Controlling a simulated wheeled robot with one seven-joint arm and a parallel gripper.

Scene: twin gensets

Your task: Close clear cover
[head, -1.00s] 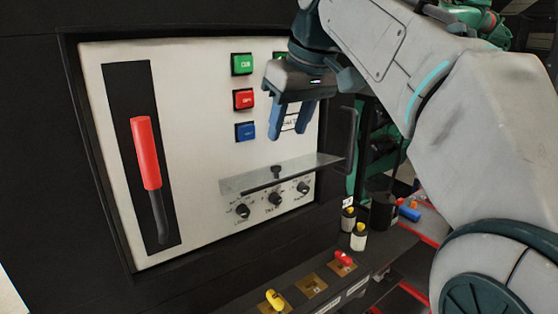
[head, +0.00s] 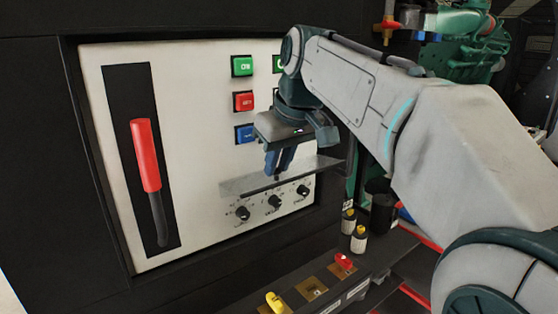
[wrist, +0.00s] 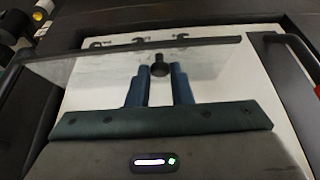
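The clear cover (head: 240,184) sticks out from the white panel above a row of black knobs (head: 274,201), in a raised, open position. It also shows in the wrist view (wrist: 90,68) as a clear sheet with a dark edge. A small black knob (wrist: 160,66) stands on the cover. My gripper (head: 279,172) points down just above the cover, with its blue fingers around the black knob. In the wrist view my gripper (wrist: 160,80) has a finger on each side of the knob, with a slight gap; contact is not clear.
A red-handled lever (head: 146,155) is at the panel's left. Green, red and blue buttons (head: 243,101) sit above the cover. A dark ledge below holds a yellow toggle (head: 275,301), a red toggle (head: 344,260) and small yellow-capped bottles (head: 359,238). A black handle is at right.

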